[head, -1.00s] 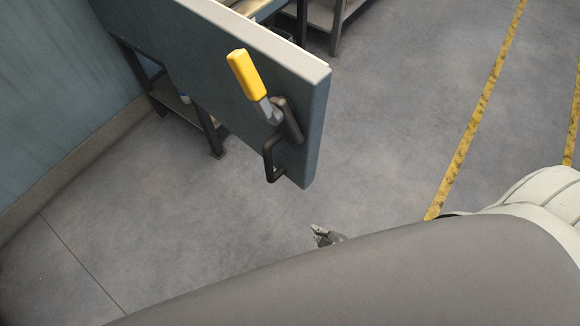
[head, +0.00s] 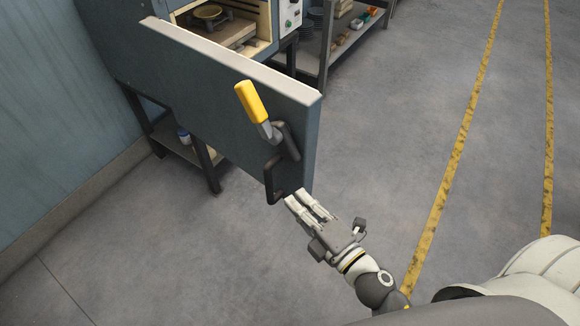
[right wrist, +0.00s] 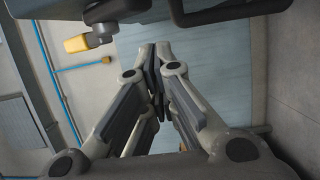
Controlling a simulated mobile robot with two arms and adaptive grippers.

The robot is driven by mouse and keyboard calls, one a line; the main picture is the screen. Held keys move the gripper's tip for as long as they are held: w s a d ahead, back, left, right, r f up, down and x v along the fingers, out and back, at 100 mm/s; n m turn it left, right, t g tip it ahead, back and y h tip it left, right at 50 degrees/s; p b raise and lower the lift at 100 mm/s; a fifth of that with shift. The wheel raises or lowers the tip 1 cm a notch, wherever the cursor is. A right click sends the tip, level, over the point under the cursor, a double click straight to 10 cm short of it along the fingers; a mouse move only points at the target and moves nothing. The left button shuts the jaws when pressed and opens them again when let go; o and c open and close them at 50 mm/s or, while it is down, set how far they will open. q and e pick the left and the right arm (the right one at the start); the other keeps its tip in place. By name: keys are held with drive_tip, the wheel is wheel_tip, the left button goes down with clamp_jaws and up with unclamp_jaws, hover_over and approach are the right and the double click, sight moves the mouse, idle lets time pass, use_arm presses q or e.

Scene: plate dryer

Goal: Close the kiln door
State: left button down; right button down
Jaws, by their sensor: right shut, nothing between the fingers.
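The kiln door (head: 210,85) is a thick grey-blue panel standing wide open from the kiln (head: 268,30). It carries a yellow-gripped latch lever (head: 251,101) and a black handle (head: 272,182) near its free edge. The yellow grip (right wrist: 78,44) also shows at the upper left in the right wrist view. My right gripper (head: 295,198) is shut and empty, close to the lower end of the black handle; I cannot tell whether they touch. Its fingers (right wrist: 155,50) meet in the right wrist view. My left gripper is not in view.
Inside the kiln a round dark piece (head: 207,16) sits on a shelf. A rack (head: 340,45) with small items stands to the right of the kiln. The blue-grey wall (head: 60,110) is at the left. Open floor with yellow lines (head: 470,120) lies to the right.

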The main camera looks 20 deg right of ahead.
sight(290, 168)
drive_tip(key=shift+w+d+p, duration=0.15)
drive_tip(key=shift+w+p, duration=0.4)
drive_tip(key=shift+w, duration=1.05)
drive_tip(key=shift+w+d+p, duration=0.15)
drive_tip(key=shift+w+p, duration=0.4)
drive_tip(key=shift+w, duration=1.1)
drive_tip(key=shift+w+d+p, duration=0.15)
drive_tip(key=shift+w+p, duration=0.4)
drive_tip(key=shift+w, duration=1.05)
